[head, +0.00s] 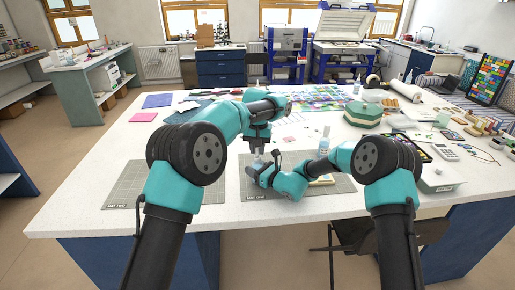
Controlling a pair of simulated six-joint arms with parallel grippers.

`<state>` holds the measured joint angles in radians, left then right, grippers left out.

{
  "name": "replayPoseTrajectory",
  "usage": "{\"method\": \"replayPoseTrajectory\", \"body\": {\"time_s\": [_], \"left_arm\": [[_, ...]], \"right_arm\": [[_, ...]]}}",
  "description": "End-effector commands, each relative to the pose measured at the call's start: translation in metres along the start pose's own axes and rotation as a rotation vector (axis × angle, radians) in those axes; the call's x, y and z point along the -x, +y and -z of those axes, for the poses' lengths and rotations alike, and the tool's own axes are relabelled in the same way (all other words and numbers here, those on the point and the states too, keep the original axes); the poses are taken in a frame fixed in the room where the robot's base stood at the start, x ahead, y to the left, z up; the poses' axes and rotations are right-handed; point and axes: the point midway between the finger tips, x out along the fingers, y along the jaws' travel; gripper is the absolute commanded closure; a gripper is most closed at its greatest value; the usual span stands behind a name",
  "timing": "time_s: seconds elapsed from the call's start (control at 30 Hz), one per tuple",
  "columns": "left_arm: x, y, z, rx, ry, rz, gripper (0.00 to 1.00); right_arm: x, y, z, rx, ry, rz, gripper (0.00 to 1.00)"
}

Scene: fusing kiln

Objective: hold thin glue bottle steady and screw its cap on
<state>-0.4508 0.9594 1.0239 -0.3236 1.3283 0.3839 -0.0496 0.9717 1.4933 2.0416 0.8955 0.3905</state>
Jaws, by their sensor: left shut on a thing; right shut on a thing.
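My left gripper (257,147) points straight down over the cutting mat (232,188) at the middle of the table. It is shut on what looks like the small cap, mostly hidden between its fingers. My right gripper (262,172) comes in low from the right, lying nearly level, just below the left one. It is shut around the thin glue bottle (257,158), of which only a small pale part shows between the two grippers. The bottle looks upright. I cannot tell whether cap and bottle touch.
Another pale blue bottle (324,144) stands to the right, behind my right forearm. A yellowish block (322,181) lies on the mat by my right wrist. A green-topped box (363,114) stands further right. A second mat (130,185) at left is mostly clear.

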Motion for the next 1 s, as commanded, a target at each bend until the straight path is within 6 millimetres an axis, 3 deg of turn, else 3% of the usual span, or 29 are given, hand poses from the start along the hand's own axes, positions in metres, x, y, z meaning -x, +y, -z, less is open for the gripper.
{"method": "replayPoseTrajectory", "body": {"time_s": [0.57,0.6,0.73,1.0], "left_arm": [[-0.0092,-0.0002,0.0,0.0,0.0,0.0,0.96],[-0.0095,-0.0002,0.0,0.0,0.0,0.0,0.96],[-0.0093,-0.0002,0.0001,-0.017,0.0,0.0,0.96],[-0.0093,-0.0004,0.0001,-0.269,0.0,0.0,0.96]], "right_arm": [[0.0,-0.0001,-0.0002,0.0,0.0,0.0,0.95],[0.0,-0.0001,-0.0003,0.0,0.0,0.0,1.0],[0.0,-0.0001,-0.0002,0.0,0.0,0.0,1.0],[0.0,0.0,-0.0002,0.0,0.0,0.0,1.0]]}}
